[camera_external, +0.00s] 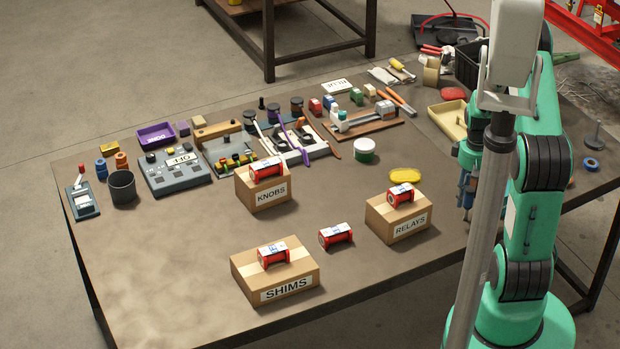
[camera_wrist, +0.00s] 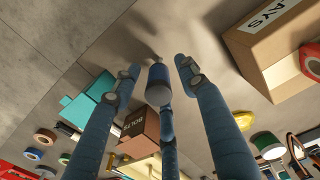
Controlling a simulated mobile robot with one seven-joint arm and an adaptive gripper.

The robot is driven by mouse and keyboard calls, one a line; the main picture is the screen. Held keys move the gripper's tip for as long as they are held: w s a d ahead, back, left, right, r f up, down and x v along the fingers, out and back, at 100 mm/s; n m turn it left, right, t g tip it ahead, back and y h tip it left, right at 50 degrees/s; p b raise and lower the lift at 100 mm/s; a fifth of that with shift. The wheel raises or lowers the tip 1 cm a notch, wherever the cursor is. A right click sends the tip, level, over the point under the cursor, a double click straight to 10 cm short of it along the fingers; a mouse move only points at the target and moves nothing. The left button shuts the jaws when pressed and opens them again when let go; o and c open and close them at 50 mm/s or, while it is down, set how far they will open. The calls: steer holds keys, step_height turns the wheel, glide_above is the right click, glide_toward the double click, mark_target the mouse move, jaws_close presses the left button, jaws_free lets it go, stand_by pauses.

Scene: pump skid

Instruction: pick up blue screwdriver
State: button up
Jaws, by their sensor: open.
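I cannot make out a blue screwdriver with certainty in either view. My gripper (camera_external: 467,203) hangs over the right part of the table, just right of the RELAYS box (camera_external: 385,225), and is partly hidden by my arm. In the wrist view my gripper (camera_wrist: 157,72) shows blue fingers spread apart, with no object clearly held between them. Bare grey tabletop and the fingers' shadows lie beyond the tips. Part of the table near the gripper is hidden behind my arm in the external view.
The RELAYS box (camera_wrist: 275,45) is close on the right in the wrist view, and a BOLTS box (camera_wrist: 142,124) stands below centre. A yellow oval (camera_external: 405,176) lies behind RELAYS. KNOBS (camera_external: 264,188) and SHIMS (camera_external: 275,272) boxes bear red spools. The front left table is clear.

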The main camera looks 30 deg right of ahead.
mark_target(467, 208)
steer(key=shift+f, duration=0.15)
steer(key=shift+w+d+f+b, duration=0.1)
steer(key=shift+f+b, duration=0.2)
steer(key=shift+f, duration=1)
steer(key=shift+w+d+f+b, duration=0.1)
steer(key=shift+f+b, duration=0.15)
steer(key=shift+f, duration=1.05)
steer(key=shift+c, duration=0.3)
jaws_close()
